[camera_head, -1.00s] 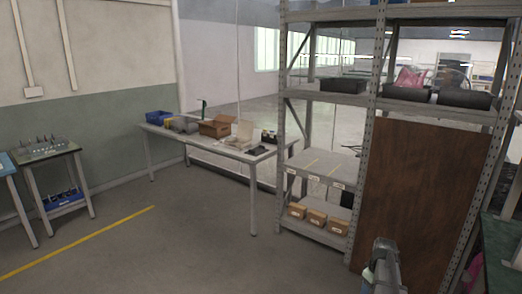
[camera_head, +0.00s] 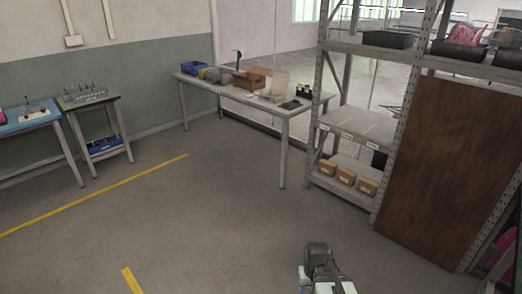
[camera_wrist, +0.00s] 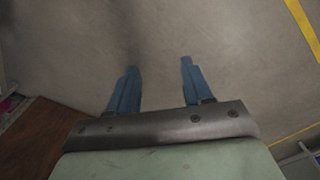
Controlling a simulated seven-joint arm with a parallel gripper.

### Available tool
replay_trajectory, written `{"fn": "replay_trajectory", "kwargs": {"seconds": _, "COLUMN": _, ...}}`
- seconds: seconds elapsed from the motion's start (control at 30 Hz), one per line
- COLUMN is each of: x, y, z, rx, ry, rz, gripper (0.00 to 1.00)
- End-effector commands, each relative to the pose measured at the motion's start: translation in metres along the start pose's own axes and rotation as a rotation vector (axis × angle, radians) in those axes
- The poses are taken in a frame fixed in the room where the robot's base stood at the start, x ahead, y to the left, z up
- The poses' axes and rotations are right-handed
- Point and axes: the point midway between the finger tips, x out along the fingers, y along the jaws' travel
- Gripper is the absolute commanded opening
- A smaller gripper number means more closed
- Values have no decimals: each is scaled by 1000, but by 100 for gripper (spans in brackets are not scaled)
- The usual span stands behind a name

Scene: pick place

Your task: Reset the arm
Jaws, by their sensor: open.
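My gripper (camera_wrist: 158,82) shows in the wrist view with its two blue fingers spread apart. It is open and nothing is between the fingers. Bare grey floor lies beyond the fingertips. In the head view, part of my arm shows at the bottom, right of centre, over the floor; the fingers cannot be made out there.
A metal shelf rack (camera_head: 396,120) with boxes and a brown panel (camera_head: 450,170) stands at the right. A long table (camera_head: 247,97) with boxes stands at the back. Smaller tables (camera_head: 27,119) are at the left. The floor (camera_head: 215,225) between is clear, with yellow lines.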

Motion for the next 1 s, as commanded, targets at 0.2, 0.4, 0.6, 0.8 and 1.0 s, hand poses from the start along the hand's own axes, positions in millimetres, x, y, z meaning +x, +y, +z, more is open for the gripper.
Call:
{"fn": "replay_trajectory", "kwargs": {"seconds": 0.2, "x": 27, "y": -4, "z": 25, "rx": 8, "ry": -55, "rz": 1, "gripper": 50}}
{"fn": "replay_trajectory", "kwargs": {"seconds": 0.4, "x": 58, "y": -4, "z": 55, "rx": 8, "ry": -125, "rz": 0, "gripper": 50}}
{"fn": "replay_trajectory", "kwargs": {"seconds": 0.6, "x": 97, "y": -4, "z": 100, "rx": 8, "ry": -221, "rz": 0, "gripper": 50}}
{"fn": "replay_trajectory", "kwargs": {"seconds": 0.8, "x": 134, "y": -4, "z": 151, "rx": 9, "ry": -323, "rz": 0, "gripper": 50}}
{"fn": "replay_trajectory", "kwargs": {"seconds": 1.0, "x": 164, "y": -4, "z": 205, "rx": 10, "ry": -424, "rz": -1, "gripper": 50}}
